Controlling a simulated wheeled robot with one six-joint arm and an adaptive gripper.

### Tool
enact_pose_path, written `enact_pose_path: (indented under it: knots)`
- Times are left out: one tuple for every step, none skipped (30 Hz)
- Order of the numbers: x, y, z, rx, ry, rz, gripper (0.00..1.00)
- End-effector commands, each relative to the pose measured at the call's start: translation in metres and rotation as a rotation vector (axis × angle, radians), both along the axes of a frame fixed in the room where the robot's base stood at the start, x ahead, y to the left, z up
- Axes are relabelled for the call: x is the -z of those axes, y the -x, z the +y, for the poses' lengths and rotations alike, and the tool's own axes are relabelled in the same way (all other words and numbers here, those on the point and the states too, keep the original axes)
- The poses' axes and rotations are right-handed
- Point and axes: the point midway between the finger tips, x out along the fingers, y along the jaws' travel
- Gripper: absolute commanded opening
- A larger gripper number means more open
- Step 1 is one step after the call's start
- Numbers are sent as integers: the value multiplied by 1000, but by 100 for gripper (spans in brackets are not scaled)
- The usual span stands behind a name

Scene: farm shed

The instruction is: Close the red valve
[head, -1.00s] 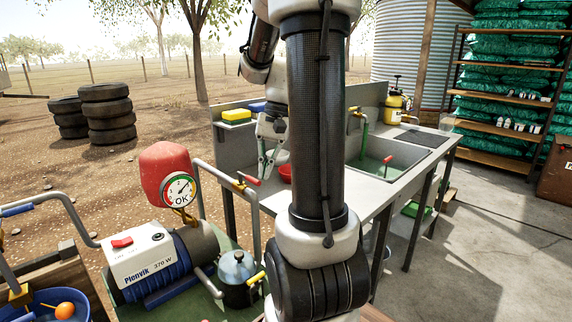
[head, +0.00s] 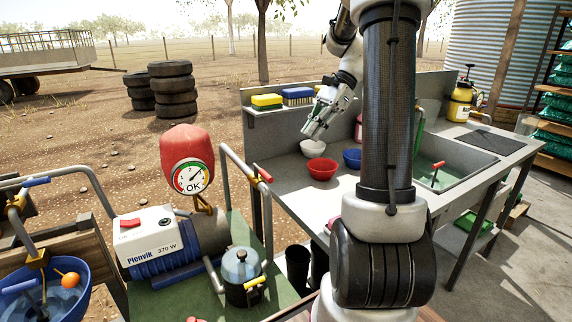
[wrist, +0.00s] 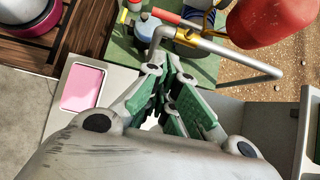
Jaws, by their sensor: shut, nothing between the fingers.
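The red valve is a red lever handle (head: 262,172) on a brass body, set on the grey bent pipe (head: 237,163) at the right side of the pump cart. In the wrist view the red lever (wrist: 168,15) shows at the top, beside the grey pipe, beyond my fingertips. My gripper (head: 318,130) is up and to the right of the valve in the head view, over the bench near a white bowl (head: 312,148). Its green-padded fingers (wrist: 175,85) are shut and empty, apart from the valve.
A red pressure tank with gauge (head: 188,150), a Plenvik pump (head: 150,240) and a dark pot with a yellow handle (head: 240,270) crowd the cart. A red bowl (head: 322,169) and a blue bowl (head: 352,158) stand on the bench. A blue basin (head: 72,298) is at the left.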

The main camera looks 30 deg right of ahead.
Motion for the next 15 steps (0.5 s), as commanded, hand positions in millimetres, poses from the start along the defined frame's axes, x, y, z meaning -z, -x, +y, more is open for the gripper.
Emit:
enact_pose_path:
  knots:
    - [1, 0, 1, 6, -1, 6, 0]
    - [2, 0, 2, 9, -1, 9, 0]
    - [4, 0, 4, 11, -1, 12, 0]
    - [6, 0, 6, 11, -1, 12, 0]
    - [9, 0, 8, 10, -2, 12, 0]
    - [13, 0, 12, 10, -2, 12, 0]
    - [17, 0, 15, 10, -2, 12, 0]
    - [21, 1, 18, 11, -2, 13, 0]
    - [28, 1, 23, 10, -2, 13, 0]
    - [32, 0, 27, 9, -2, 13, 0]
    - [38, 1, 32, 8, -2, 14, 0]
    - [45, 1, 37, 8, -1, 13, 0]
    - [50, 1, 42, 8, -2, 14, 0]
    - [55, 0, 46, 9, -1, 13, 0]
    - [62, 1, 51, 9, -2, 14, 0]
